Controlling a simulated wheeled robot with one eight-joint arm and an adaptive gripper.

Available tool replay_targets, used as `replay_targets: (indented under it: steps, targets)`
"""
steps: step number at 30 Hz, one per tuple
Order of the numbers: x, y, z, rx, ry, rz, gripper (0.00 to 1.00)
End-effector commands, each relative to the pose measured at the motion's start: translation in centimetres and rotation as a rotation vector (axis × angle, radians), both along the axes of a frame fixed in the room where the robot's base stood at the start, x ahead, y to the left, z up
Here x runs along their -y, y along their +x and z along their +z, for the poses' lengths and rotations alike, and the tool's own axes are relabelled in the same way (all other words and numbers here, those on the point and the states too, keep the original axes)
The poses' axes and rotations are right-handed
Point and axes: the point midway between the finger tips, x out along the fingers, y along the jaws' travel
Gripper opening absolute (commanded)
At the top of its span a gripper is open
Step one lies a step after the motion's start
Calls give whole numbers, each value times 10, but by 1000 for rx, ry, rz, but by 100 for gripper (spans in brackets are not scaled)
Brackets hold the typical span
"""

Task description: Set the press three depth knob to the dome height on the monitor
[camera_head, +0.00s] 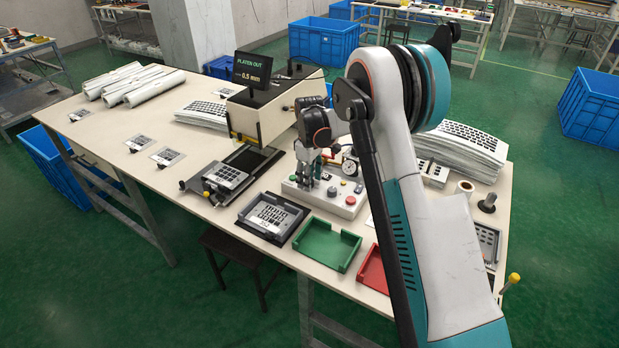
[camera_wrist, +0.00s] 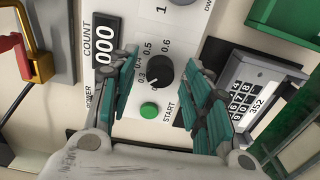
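The black depth knob (camera_wrist: 160,72) shows in the wrist view on a white panel, with a scale from 0.3 to 0.6 around its left and upper side. Its pale pointer mark seems to face the lower left, near 0.3. My gripper (camera_wrist: 161,60) is open, with one finger on each side of the knob; contact cannot be made out. In the head view my gripper (camera_head: 309,172) points down near the press and hides the knob. The monitor (camera_head: 252,70) reads "PLATEN OUT" and 0.5 mm. A press number is not legible.
A green START button (camera_wrist: 149,110) sits just below the knob, and a COUNT display (camera_wrist: 104,45) reads 000 at left. A control box (camera_head: 342,198) with a red button stands beside my gripper. Green (camera_head: 327,246) and red (camera_head: 374,270) trays lie in front.

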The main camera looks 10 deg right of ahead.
Motion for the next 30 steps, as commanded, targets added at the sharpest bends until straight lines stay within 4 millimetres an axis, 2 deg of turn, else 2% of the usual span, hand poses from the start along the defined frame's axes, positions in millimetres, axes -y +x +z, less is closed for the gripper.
replay_targets:
  steps: [1, 5, 6, 14, 20, 30]
  targets:
    - [0, 0, 0, 0, 0, 0, 32]
    - [0, 0, 0, 0, 0, 0, 2]
    - [0, 0, 0, 0, 0, 0, 0]
    - [0, 0, 0, 0, 0, -15, 0]
    - [0, 0, 0, 0, 0, -88, 0]
    - [0, 0, 0, 0, 0, -364, 0]
